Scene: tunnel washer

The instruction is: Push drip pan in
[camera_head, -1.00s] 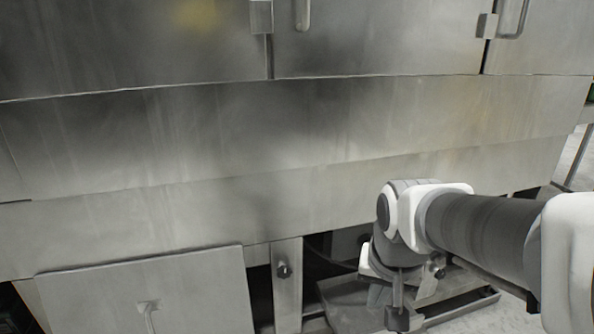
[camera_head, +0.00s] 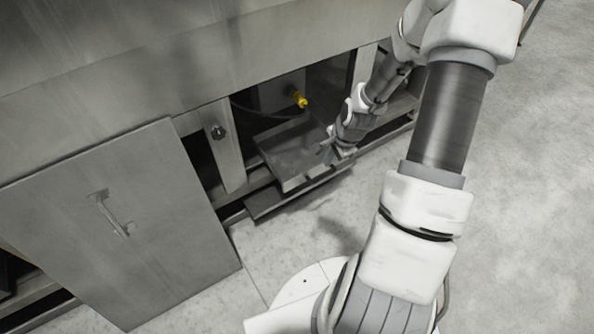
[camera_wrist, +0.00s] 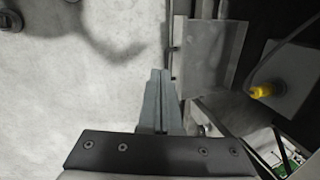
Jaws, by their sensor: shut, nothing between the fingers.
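The drip pan (camera_head: 285,152) is a shallow grey metal tray low in an opening under the machine. Its front part sticks out past the machine's lower edge, above the floor. It also shows in the wrist view (camera_wrist: 208,50), just right of and beyond the fingertips. My gripper (camera_head: 326,152) is at the pan's right front corner in the head view. In the wrist view the gripper's fingers (camera_wrist: 160,76) are together and empty, close to the pan's outer edge. I cannot tell whether they touch it. The pan's back part is in shadow under the machine.
A yellow valve or fitting (camera_head: 299,98) is inside the opening behind the pan. A post with a dark knob (camera_head: 218,132) stands left of the opening. A large panel with a handle (camera_head: 115,215) leans out further left. The floor (camera_head: 500,150) in front is clear.

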